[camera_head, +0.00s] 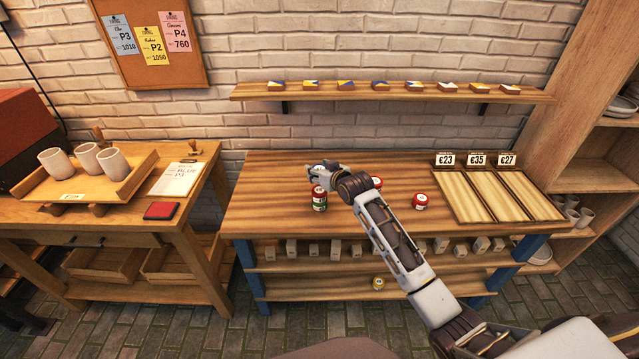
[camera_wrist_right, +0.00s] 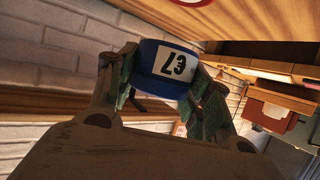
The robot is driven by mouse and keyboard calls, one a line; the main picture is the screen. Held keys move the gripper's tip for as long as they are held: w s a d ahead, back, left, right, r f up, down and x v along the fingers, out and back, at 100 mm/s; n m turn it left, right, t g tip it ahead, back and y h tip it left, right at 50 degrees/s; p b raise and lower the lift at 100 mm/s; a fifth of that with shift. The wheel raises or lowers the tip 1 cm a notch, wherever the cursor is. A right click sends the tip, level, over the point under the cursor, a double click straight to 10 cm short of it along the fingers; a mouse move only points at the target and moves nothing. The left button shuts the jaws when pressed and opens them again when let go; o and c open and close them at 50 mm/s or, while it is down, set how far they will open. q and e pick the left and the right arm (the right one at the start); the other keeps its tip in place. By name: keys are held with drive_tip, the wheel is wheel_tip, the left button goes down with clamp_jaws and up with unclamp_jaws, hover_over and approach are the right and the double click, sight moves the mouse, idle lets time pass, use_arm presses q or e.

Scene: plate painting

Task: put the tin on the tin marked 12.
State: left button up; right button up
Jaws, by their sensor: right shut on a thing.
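My right gripper (camera_head: 318,172) is over the back left part of the workbench. In the right wrist view the gripper (camera_wrist_right: 165,85) is shut on a blue tin (camera_wrist_right: 150,85) with a white label and dark characters, tilted in that view and hard to read. In the head view the held tin is mostly hidden by the gripper. Just below the gripper in the head view, a red and green tin (camera_head: 320,203), or two stacked, stands on the bench. Red tins stand at the middle (camera_head: 376,183) and right (camera_head: 420,202). No mark 12 is legible. My left gripper is not in view.
The workbench (camera_head: 270,200) has free room at its left. A slatted tray (camera_head: 480,215) with price cards fills its right. A yellow tin (camera_head: 378,283) is on the low shelf, below several small blocks. A side table (camera_head: 125,215) with cups is at left.

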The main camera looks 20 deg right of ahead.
sight(320, 190)
drive_tip(key=shift+f, duration=0.6)
drive_tip(key=shift+f, duration=1.9)
drive_tip(key=shift+f, duration=0.15)
drive_tip(key=o, duration=1.1)
drive_tip(key=shift+v, duration=6.05)
